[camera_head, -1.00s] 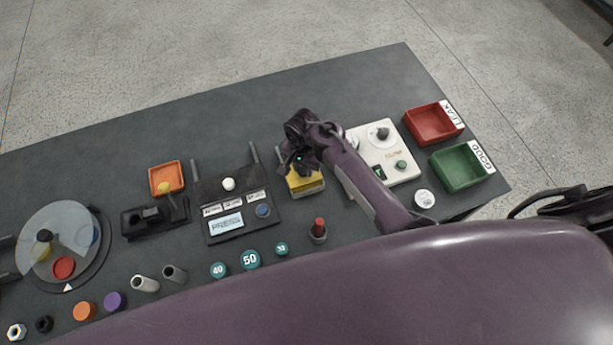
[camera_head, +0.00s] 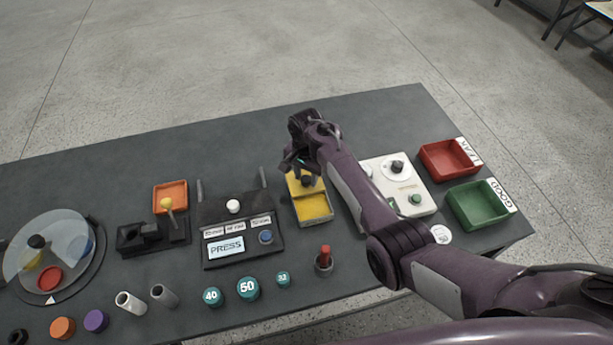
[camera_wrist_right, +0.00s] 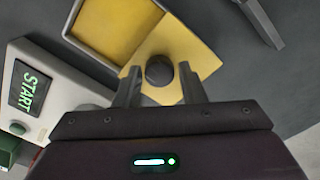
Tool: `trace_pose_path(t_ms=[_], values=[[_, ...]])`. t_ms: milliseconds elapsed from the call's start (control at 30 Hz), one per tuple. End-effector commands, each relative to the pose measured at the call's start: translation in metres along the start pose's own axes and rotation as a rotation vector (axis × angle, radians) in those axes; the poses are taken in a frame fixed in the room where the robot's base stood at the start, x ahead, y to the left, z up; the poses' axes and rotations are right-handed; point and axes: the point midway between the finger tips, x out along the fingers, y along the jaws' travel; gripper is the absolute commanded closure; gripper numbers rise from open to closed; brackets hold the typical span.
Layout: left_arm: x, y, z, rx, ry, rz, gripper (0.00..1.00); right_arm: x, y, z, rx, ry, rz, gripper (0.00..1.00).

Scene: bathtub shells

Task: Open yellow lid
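The yellow box (camera_head: 316,207) stands on the dark table in the head view, its front part uncovered so that the hollow inside shows. Its yellow lid (camera_wrist_right: 198,54) lies slid toward the back, with a dark round knob (camera_wrist_right: 159,70) on top. The open box also shows at the top left of the right wrist view (camera_wrist_right: 78,24). My right gripper (camera_wrist_right: 160,72) is over the lid, with its two fingers on either side of the knob and small gaps showing between. In the head view my right gripper (camera_head: 303,168) hides part of the lid. My left gripper is not in view.
A white START panel (camera_head: 408,205) stands just right of the box. A black PRESS panel (camera_head: 240,225) stands to its left. Red (camera_head: 449,158) and green (camera_head: 478,204) trays are at the right end. A red-topped peg (camera_head: 324,259) stands in front.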

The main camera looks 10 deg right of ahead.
Motion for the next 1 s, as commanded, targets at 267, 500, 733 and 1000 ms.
trace_pose_path(t_ms=[267,500,733,1000], values=[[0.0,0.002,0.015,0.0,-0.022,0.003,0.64,-0.001,0.0,0.0,0.0,0.001,0.0,0.5],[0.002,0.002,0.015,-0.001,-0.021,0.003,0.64,-0.014,-0.001,0.0,0.0,0.003,-0.003,0.5],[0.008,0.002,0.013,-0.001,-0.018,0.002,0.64,-0.053,-0.001,-0.001,0.0,0.003,-0.004,0.5],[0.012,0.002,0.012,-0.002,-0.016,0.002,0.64,-0.077,0.0,0.0,0.0,0.001,-0.001,0.5]])
